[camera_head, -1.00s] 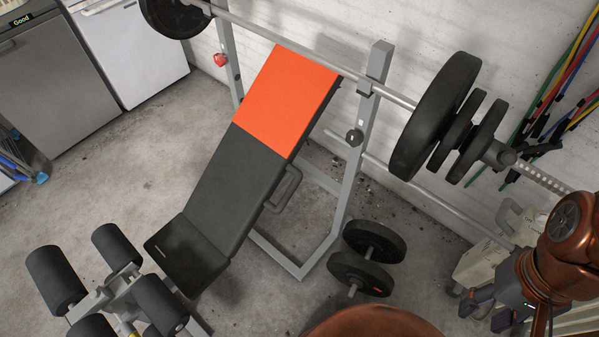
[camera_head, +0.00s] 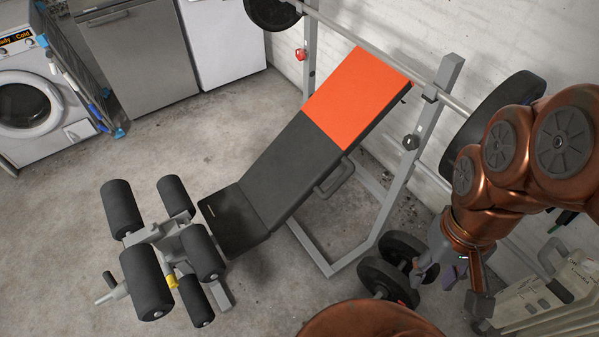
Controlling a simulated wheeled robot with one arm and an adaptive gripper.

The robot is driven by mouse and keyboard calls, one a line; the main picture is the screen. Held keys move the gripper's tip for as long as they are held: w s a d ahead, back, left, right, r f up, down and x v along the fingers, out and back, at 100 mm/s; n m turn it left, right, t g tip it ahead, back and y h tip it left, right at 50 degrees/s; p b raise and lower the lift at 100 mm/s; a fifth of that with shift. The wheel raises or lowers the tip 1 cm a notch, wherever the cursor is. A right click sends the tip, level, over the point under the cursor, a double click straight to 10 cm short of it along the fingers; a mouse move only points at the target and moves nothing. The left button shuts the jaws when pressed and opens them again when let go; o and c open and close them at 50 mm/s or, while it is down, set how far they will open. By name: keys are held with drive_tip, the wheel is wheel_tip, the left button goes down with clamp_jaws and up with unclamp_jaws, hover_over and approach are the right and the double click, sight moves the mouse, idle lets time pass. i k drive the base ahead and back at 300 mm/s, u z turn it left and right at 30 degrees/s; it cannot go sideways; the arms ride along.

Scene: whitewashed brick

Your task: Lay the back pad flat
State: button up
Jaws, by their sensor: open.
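The back pad (camera_head: 303,155) of the weight bench is black with an orange upper part. It is tilted, its upper end raised near the rack and its lower end at the black seat pad (camera_head: 236,219). A grey handle (camera_head: 335,180) sticks out from the pad's right side. My gripper (camera_head: 452,285) is open at the lower right, right of the pad and apart from it, near the dumbbells. Part of my gripper is hard to make out against the things behind it.
A rack with grey uprights (camera_head: 425,120) carries a barbell (camera_head: 400,78) with black plates behind the pad. Dumbbells (camera_head: 390,272) lie on the floor right of the bench. Leg rollers (camera_head: 148,283) stand at the front left.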

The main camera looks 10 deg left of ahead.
sight(359, 92)
drive_tip(key=k, duration=0.25)
drive_tip(key=u, duration=0.4)
drive_tip(key=i, duration=0.4)
drive_tip(key=z, duration=0.05)
drive_tip(key=k, duration=1.3)
drive_tip(key=u, duration=0.7)
drive_tip(key=i, duration=0.5)
drive_tip(key=u, duration=0.5)
drive_tip(key=i, duration=1.1)
drive_tip(key=z, duration=0.75)
